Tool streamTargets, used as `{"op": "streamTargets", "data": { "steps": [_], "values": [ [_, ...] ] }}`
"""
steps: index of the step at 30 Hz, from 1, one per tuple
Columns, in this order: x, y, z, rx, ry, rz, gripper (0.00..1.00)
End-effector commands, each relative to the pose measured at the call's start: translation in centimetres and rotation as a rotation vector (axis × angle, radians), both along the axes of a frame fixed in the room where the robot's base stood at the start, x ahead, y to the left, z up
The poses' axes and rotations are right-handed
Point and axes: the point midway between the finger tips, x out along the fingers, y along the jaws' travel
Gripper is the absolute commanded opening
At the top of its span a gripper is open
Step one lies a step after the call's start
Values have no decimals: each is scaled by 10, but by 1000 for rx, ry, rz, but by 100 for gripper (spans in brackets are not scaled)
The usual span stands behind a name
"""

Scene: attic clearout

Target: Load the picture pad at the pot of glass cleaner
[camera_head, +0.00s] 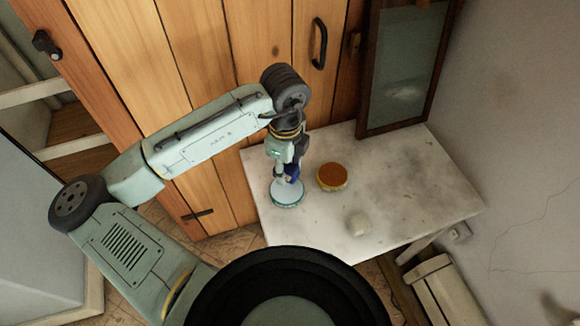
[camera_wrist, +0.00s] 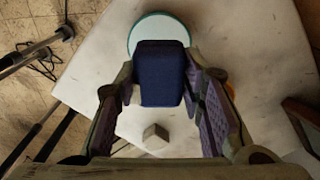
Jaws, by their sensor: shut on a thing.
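My gripper (camera_head: 286,176) is shut on a dark blue pad (camera_wrist: 161,75), which stands between its two fingers in the wrist view. The pad shows as a small blue patch in the head view (camera_head: 293,173). A round pot with a pale top and teal rim (camera_head: 287,194) sits on the table's left part, right under the gripper. Its pale top also shows beyond the pad in the wrist view (camera_wrist: 160,24). I cannot tell whether the pad touches it. A glazed picture in a dark frame (camera_head: 403,70) stands upright at the table's back right.
A pot with a rust-brown top and yellow side (camera_head: 332,177) stands right of the teal pot. A small pale block (camera_head: 358,225) lies nearer the front. The marble-like table (camera_head: 420,190) is clear at the right. A wooden door (camera_head: 215,60) stands behind.

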Motion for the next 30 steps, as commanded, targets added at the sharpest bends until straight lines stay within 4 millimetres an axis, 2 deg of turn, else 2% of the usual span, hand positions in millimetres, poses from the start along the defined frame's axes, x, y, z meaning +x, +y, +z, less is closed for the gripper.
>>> {"op": "streamTargets", "data": {
  "steps": [15,20,30],
  "values": [
    [0,0,-52,1,0,3,14],
    [0,0,-57,0,0,3,14],
    [0,0,-57,0,0,2,14]
  ]
}}
